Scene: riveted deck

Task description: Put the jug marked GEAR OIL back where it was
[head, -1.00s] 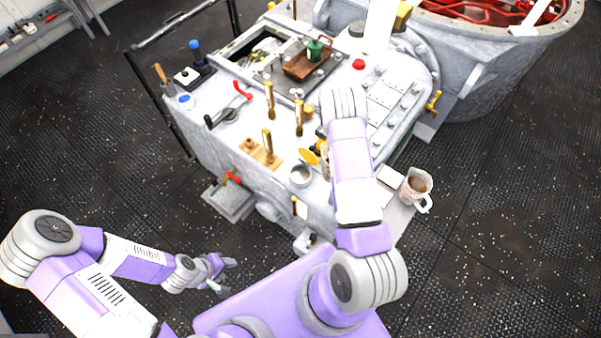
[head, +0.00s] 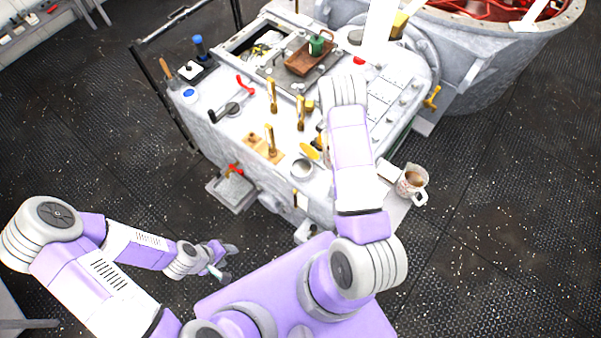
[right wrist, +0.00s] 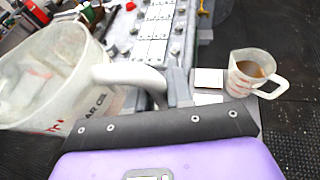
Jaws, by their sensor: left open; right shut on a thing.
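In the right wrist view, a translucent white jug (right wrist: 45,80) with red marks shows large at the left. Dark letters reading "AR OIL" are visible on its side. My right gripper (right wrist: 160,88) is shut on its handle. In the head view my right forearm hides the gripper and most or all of this jug. A second jug (head: 412,182), with brown liquid and red marks, stands upright on a pale ledge at the machine's right side, and also shows in the right wrist view (right wrist: 250,72). My left gripper (head: 226,262) is open and empty, low over the floor left of the machine.
The grey machine top (head: 228,125) carries upright brass-coloured handles (head: 270,140), a red-tipped lever (head: 245,85), a grey cup (head: 301,168) and a brown tray (head: 298,61) with a green can. A white square pad (right wrist: 208,78) lies beside the second jug. Floor is clear on the right.

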